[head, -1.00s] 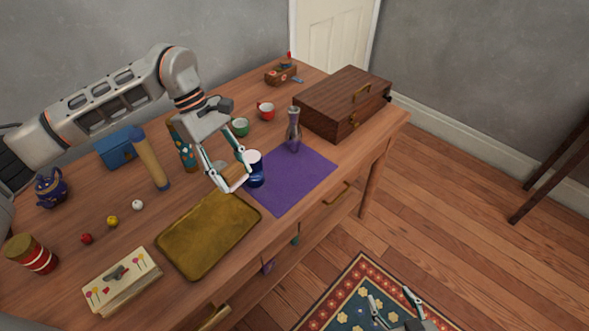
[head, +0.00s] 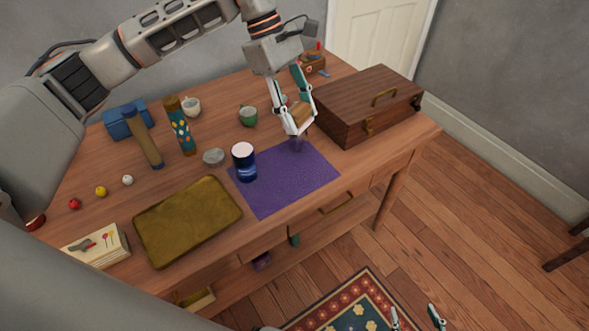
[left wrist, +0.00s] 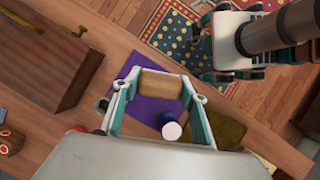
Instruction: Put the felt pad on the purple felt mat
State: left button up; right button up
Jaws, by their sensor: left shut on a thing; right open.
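The purple felt mat (head: 285,188) lies flat on the wooden table; it also shows in the left wrist view (left wrist: 146,108). My left gripper (head: 298,122) is shut on a tan-brown block, which I take to be the felt pad (head: 301,116). In the left wrist view the felt pad (left wrist: 160,85) sits between the fingertips, with the mat below it. In the head view, gripper and pad appear over the mat's back edge, raised above the table; the exact height is unclear. My right gripper (head: 416,319) is open and empty, low at the bottom edge, over the rug.
A dark blue jar with a pale top (head: 244,162) stands on the mat's left corner. A wooden case (head: 362,104) is behind right; a golden-brown cushion (head: 188,221) is left. The mat's middle is clear.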

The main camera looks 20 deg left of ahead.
pick_arm(q)
jog(key=shift+w+d+r, duration=0.15)
jog(key=shift+w+d, duration=0.2)
jog(key=shift+d, duration=0.05)
send_over(307, 182)
jog(key=a, duration=0.2)
jog(key=f, duration=1)
jog(key=f+b, duration=0.1)
jog(key=f, duration=0.4)
jog(key=shift+w+d, duration=0.15)
jog(key=shift+w, duration=0.1)
notch_tip(307, 182, down, 5)
jog(key=shift+r, duration=0.1)
pick_arm(e)
jog(key=shift+w+d+f, duration=0.35)
jog(key=shift+d+f, duration=0.05)
jog(key=shift+w, duration=0.1)
pick_arm(q)
jog(key=o, duration=1.1)
jog(key=shift+c, duration=0.2)
